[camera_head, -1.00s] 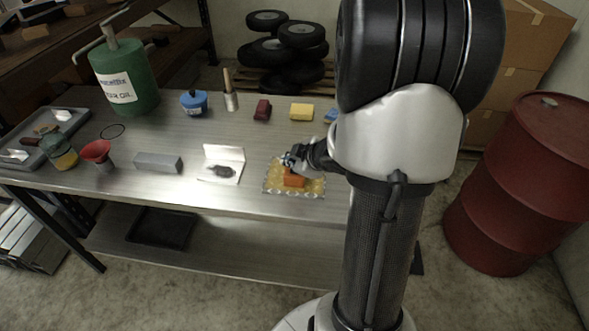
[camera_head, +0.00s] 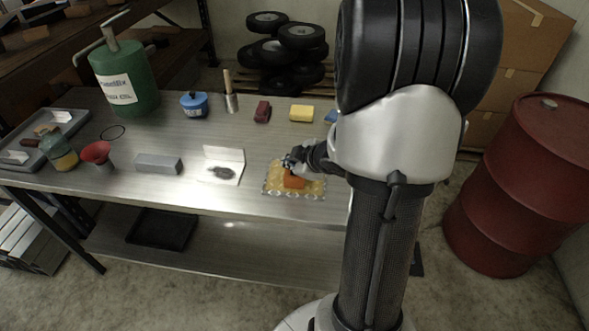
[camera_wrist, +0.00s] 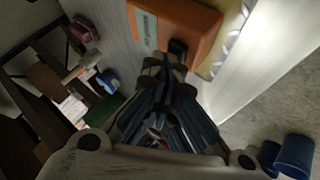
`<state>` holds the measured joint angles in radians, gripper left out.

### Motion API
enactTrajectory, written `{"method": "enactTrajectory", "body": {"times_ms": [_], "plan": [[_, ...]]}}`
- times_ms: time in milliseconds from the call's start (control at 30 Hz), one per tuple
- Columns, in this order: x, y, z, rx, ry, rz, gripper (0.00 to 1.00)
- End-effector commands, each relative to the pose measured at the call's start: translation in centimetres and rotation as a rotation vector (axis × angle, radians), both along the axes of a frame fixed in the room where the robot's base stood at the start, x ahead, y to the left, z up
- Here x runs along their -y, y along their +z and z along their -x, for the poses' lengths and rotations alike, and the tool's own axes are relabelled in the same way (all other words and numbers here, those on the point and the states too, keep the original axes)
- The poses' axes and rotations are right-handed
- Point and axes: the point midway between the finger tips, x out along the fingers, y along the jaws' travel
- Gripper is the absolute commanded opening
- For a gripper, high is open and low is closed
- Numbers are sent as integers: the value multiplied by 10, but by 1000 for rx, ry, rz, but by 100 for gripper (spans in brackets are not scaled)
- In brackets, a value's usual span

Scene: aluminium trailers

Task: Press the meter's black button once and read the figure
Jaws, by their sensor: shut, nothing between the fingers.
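The orange meter (camera_head: 292,182) lies on a yellowish tread-pattern plate (camera_head: 312,190) near the bench's front edge. In the wrist view the meter (camera_wrist: 190,22) shows a pale greenish display (camera_wrist: 149,31) with dark characters too small to read. Its black button (camera_wrist: 178,47) shows just beyond my fingertips. My gripper (camera_wrist: 165,63) is shut and empty, with its tips at the button; I cannot tell whether they touch it. In the head view my gripper (camera_head: 291,162) is over the back edge of the meter and partly hides it.
On the metal bench (camera_head: 200,197) a white folded card (camera_head: 224,160), a grey block (camera_head: 158,163) and a red funnel (camera_head: 97,152) stand to the left. A yellow block (camera_head: 301,113) and a dark red block (camera_head: 262,111) lie behind. A red drum (camera_head: 520,180) stands at right.

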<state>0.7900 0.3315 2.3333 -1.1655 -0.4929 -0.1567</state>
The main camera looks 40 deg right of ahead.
Motion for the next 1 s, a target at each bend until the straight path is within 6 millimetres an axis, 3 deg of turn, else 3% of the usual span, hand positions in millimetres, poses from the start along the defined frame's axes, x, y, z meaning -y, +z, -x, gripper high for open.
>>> {"method": "enactTrajectory", "body": {"times_ms": [200, 633, 1000], "plan": [[0, 13, 0, 0, 0, 0, 0], [0, 16, 0, 0, 0, 0, 0], [0, 51, 0, 0, -1, -1, 0]]}}
